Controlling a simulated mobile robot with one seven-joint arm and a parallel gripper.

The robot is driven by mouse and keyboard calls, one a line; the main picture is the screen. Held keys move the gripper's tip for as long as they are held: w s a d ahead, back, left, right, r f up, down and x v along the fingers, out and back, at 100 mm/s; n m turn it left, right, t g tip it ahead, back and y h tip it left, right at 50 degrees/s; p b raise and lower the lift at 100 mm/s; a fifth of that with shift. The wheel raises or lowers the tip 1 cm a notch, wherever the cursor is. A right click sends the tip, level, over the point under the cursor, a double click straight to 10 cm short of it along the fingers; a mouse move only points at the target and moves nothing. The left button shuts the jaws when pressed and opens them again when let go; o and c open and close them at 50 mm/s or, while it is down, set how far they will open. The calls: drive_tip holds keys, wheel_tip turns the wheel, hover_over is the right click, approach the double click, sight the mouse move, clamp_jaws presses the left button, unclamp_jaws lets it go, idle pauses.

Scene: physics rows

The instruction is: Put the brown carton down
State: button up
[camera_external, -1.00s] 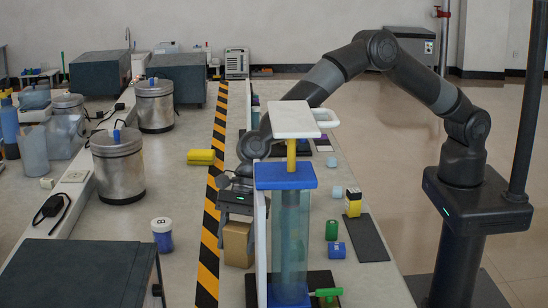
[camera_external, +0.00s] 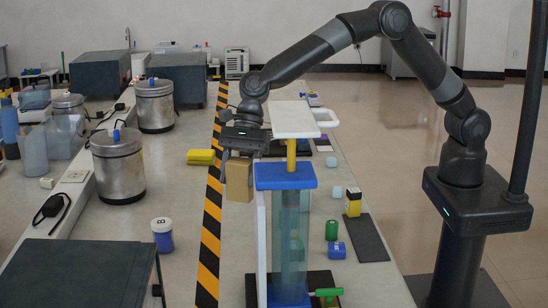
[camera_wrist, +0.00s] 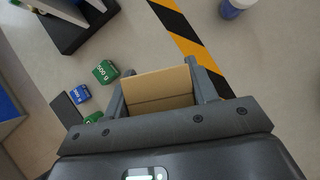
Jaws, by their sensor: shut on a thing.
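The brown carton (camera_external: 239,180) is a small tan box held in the air above the table, just left of the blue-topped clear column. My gripper (camera_external: 238,158) is shut on it, with the jaws on either side of its upper part. In the wrist view the carton (camera_wrist: 160,88) sits between the two fingers of my gripper (camera_wrist: 163,92). The table (camera_external: 182,255) lies below it, and the carton looks clear of the surface.
The clear column with a blue top (camera_external: 285,177) and white plate (camera_external: 293,118) stands close on the right. Green and blue weights (camera_wrist: 105,72) lie on the table. Black-and-yellow tape (camera_external: 210,225) runs along the table.

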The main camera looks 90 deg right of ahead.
drive_tip(key=s+d+n+g, duration=0.1)
drive_tip(key=d+n, duration=0.1)
drive_tip(key=d, duration=0.7)
drive_tip(key=s+d+n+g, duration=0.1)
drive_tip(key=s+d+n, duration=0.1)
drive_tip(key=d, duration=0.8)
drive_tip(key=shift+w+a+f, duration=0.55)
drive_tip(key=shift+a+f, duration=1.2)
drive_tip(key=shift+w+a+f, duration=0.6)
drive_tip(key=shift+a+f, duration=1.15)
drive_tip(key=shift+a, duration=0.05)
drive_tip(key=shift+w+a+f, duration=0.55)
drive_tip(key=shift+a+f, duration=1.2)
drive_tip(key=shift+f, duration=0.1)
drive_tip(key=o, duration=1)
